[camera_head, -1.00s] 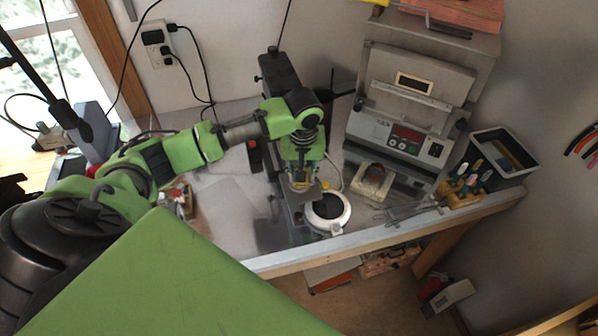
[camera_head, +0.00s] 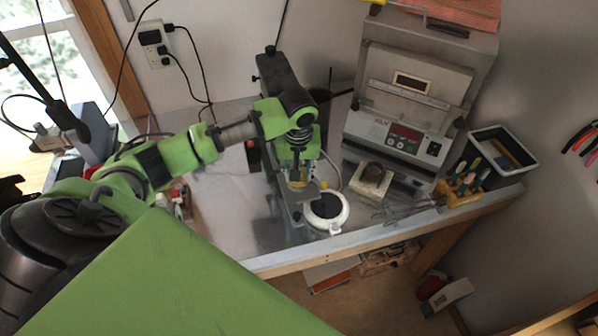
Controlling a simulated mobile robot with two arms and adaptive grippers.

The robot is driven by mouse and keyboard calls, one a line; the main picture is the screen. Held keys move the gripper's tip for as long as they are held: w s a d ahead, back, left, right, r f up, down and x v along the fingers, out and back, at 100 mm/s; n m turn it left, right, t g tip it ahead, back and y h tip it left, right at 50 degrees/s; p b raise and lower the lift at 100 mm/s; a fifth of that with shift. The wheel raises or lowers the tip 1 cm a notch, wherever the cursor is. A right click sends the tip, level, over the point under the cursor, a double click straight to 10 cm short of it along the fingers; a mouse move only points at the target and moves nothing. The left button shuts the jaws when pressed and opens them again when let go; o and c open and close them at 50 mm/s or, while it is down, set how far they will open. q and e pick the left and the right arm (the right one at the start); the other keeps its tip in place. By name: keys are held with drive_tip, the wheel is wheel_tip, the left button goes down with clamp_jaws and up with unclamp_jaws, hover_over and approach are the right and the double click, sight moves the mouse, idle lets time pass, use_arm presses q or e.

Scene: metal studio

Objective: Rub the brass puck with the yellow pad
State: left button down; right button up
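My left gripper (camera_head: 298,178) points down over the bench, beside the black stand and just up and left of a white ring-shaped device. A small yellow patch (camera_head: 298,185) shows at its fingertips; it may be the yellow pad. The fingers are too small and covered to tell whether they are shut on it. A flat grey plate (camera_head: 304,193) lies just below. I cannot make out the brass puck; the gripper may hide it. A pale square block (camera_head: 372,181) with a dark reddish-brown round piece sits to the right. My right gripper is not in view.
The white ring device (camera_head: 327,210) with a dark centre stands near the bench's front edge (camera_head: 390,240). A grey furnace-like unit (camera_head: 405,120), a tool holder (camera_head: 462,187) and a black bin (camera_head: 503,152) stand to the right. The bench left of the gripper is largely clear.

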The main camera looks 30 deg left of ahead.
use_arm(q)
drive_tip(key=shift+s+a, duration=0.35)
drive_tip(key=shift+a, duration=0.1)
drive_tip(key=shift+w+d, duration=0.55)
drive_tip(key=shift+d, duration=0.2)
drive_tip(key=shift+s+a, duration=0.6)
drive_tip(key=shift+a, duration=0.2)
drive_tip(key=shift+w+r, duration=0.1)
drive_tip(key=shift+r, duration=0.25)
wheel_tip(320, 180, up, 8)
drive_tip(key=shift+r, duration=0.15)
